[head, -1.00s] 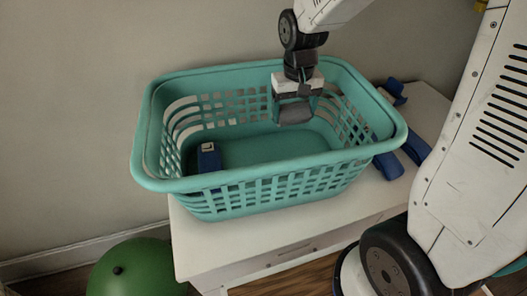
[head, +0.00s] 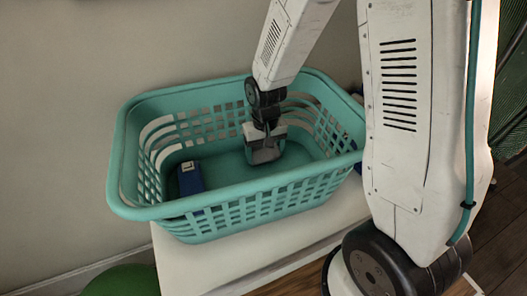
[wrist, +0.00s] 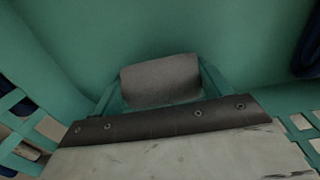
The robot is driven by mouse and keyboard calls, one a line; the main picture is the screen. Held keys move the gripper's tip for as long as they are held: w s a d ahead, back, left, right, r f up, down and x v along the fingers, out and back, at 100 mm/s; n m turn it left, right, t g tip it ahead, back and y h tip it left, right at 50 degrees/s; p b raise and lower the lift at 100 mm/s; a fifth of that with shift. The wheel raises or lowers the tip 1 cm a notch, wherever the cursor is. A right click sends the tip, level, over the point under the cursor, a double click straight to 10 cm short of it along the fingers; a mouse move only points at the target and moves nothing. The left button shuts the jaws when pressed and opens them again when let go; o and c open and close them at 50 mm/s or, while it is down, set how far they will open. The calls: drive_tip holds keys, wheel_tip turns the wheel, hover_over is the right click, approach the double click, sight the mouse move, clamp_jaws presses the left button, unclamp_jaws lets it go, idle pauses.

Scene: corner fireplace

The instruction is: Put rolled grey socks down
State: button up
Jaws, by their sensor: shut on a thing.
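The rolled grey socks (wrist: 160,80) are held between the fingers of my gripper in the wrist view. In the head view my gripper (head: 265,153) is down inside the teal laundry basket (head: 238,194), toward its back right part. The socks (head: 264,156) show there as a small grey shape below the gripper. The basket floor lies beneath them in the wrist view. I cannot tell whether the socks touch the floor.
A blue object with a pale top (head: 190,179) stands in the left part of the basket. The basket is on a white cabinet (head: 215,258) against the wall. A green ball (head: 122,282) is on the floor at lower left. The basket's middle floor is clear.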

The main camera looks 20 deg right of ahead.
sight(265, 149)
drive_tip(key=shift+f, duration=0.1)
drive_tip(key=o, duration=1)
drive_tip(key=shift+c, duration=0.2)
wheel_tip(265, 149, up, 12)
drive_tip(key=shift+f, duration=0.25)
drive_tip(key=s+r, duration=0.4)
drive_tip(key=s, duration=0.3)
drive_tip(key=s+d+r, duration=0.1)
drive_tip(key=s+r, duration=0.4)
drive_tip(key=s, duration=0.3)
drive_tip(key=s+d+r+n+t, duration=0.1)
drive_tip(key=s+r, duration=0.3)
drive_tip(key=s, duration=0.4)
drive_tip(key=shift+d+r, duration=0.15)
drive_tip(key=shift+d, duration=0.1)
